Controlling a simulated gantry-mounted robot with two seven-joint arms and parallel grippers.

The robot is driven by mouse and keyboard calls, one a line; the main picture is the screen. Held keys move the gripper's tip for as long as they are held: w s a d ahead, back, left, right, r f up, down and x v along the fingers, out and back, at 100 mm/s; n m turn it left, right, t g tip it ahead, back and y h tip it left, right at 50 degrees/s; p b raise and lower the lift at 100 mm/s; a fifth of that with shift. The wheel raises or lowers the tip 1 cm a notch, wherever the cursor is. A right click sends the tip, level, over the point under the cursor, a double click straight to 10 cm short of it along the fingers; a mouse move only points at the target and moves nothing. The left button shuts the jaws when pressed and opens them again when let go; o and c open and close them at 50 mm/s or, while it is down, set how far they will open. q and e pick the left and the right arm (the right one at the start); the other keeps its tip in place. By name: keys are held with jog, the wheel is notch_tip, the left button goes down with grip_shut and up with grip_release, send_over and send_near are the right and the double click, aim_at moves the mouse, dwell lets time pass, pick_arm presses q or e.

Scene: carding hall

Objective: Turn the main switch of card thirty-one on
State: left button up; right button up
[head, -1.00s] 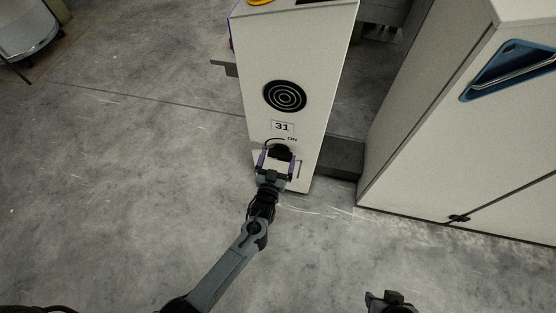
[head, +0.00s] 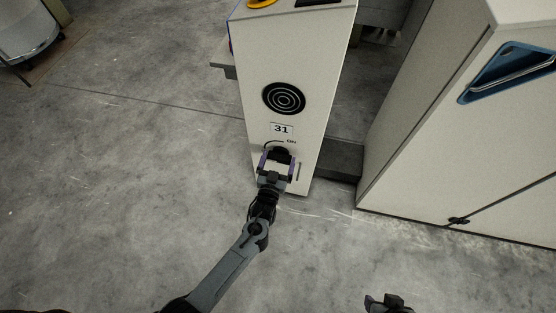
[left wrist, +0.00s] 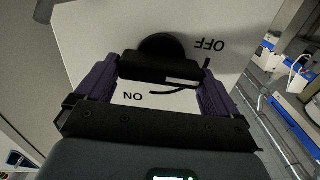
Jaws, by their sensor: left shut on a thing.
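The card's cream end panel (head: 304,65) carries a "31" plate and, below it, the black main switch knob (head: 280,152), with "ON" printed at its upper right. My left gripper (head: 277,162) is at the panel, shut on the knob. In the left wrist view the black knob (left wrist: 158,62) sits between the purple fingers, its bar reaching across between them. A white mark shows on the bar's right part. "OFF" and "ON" appear upside down beside a black arc, "OFF" upper right and "ON" lower left. My right gripper (head: 388,302) is partly in view at the bottom edge, away from the panel.
A round black grille (head: 284,98) is above the number plate, and a yellow part (head: 261,3) sits on top. A large cream cabinet (head: 460,130) with a blue recessed handle stands to the right. The concrete floor (head: 120,190) at left is clear.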

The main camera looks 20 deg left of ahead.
pick_arm(q)
jog(key=m+p, duration=0.2)
jog(key=m, duration=0.1)
jog(key=shift+r+m+p, duration=0.15)
jog(key=shift+m+p, duration=0.15)
jog(key=shift+p, duration=0.1)
jog(key=m+p, duration=0.1)
jog(key=m, duration=0.2)
jog(key=shift+d+m+p, duration=0.15)
jog(key=shift+m+p, duration=0.15)
jog(key=shift+p, duration=0.05)
jog(key=m, duration=0.1)
jog(key=m+p, duration=0.1)
jog(key=m, duration=0.3)
jog(key=shift+d+f, duration=0.1)
jog(key=shift+f, duration=0.15)
jog(key=m+p, duration=0.1)
jog(key=m, duration=0.4)
jog(key=shift+f, duration=0.15)
jog(key=shift+m, duration=0.3)
jog(key=o, duration=0.7)
jog(key=shift+c, duration=0.2)
jog(key=shift+s, duration=0.1)
